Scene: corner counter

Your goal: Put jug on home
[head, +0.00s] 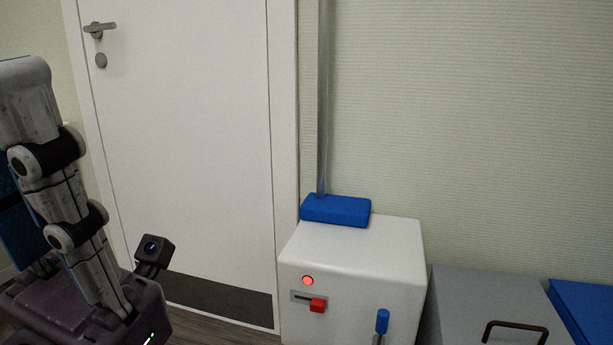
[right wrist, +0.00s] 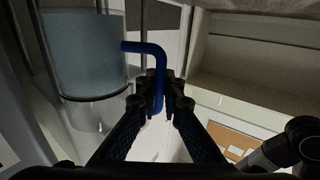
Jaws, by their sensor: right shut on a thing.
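The jug (right wrist: 84,55) shows at the upper left of the right wrist view, with a clear cylindrical body, a pale blue-grey inside and a blue bent handle (right wrist: 157,58). My right gripper (right wrist: 160,96) is shut on the handle, its fingers on either side of the handle's long straight part. The jug and my right gripper do not show in the head view. My left gripper is not in view. No place marked as home can be made out.
In the head view a white box (head: 350,258) with a red light, a red slider and a blue lever stands near a white door (head: 185,140). A blue block (head: 335,210) sits at its back edge by a metal pole (head: 323,100). A grey surface (head: 465,300) is at right.

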